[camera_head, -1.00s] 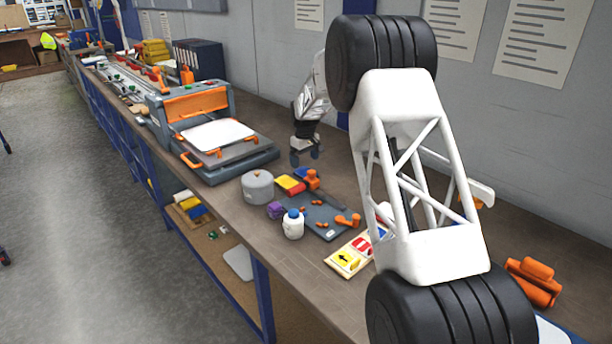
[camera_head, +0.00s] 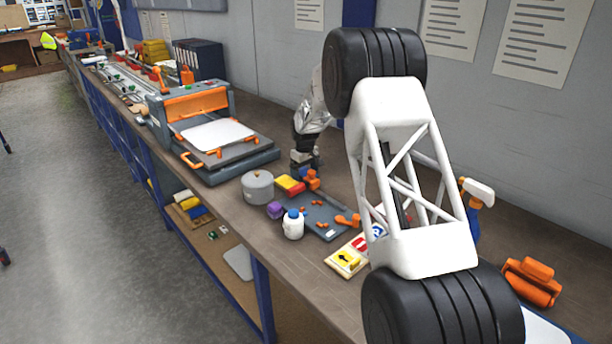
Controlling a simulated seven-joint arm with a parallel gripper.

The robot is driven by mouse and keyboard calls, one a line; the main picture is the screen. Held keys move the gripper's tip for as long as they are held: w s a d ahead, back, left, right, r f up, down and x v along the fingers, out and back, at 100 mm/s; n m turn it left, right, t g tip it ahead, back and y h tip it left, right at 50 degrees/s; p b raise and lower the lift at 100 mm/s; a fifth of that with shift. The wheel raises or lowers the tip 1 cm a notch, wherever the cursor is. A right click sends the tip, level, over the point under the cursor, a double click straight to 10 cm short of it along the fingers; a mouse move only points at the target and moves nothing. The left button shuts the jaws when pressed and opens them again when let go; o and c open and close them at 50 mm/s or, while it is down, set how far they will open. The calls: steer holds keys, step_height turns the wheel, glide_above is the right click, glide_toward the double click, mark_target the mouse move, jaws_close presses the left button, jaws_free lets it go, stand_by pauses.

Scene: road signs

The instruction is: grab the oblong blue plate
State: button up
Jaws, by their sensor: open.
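My gripper (camera_head: 306,168) is in the middle of the camera_head view, pointing down, low over the bench behind the small yellow and red pieces (camera_head: 290,186). Its jaws are open, but the fingertips are small and partly hidden. A small blue patch shows beside the fingers; I cannot tell whether it is a separate thing. A board (camera_head: 346,260) nearer the front carries a yellow sign with a black arrow, a red sign and a blue sign (camera_head: 377,231) with a white mark. My white arm link partly hides it. I cannot tell which thing is the oblong blue plate.
Around the gripper are a grey lidded pot (camera_head: 258,187), a blue-capped white bottle (camera_head: 293,224), a purple block (camera_head: 275,210), and a dark tray (camera_head: 325,222) with orange pieces. A spray bottle (camera_head: 478,193) and orange tool (camera_head: 532,281) stand right.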

mark_target(305, 172)
stand_by(0.5)
steer(key=c, duration=1)
step_height(305, 172, up, 10)
stand_by(0.3)
steer(key=shift+d, duration=0.1)
stand_by(0.5)
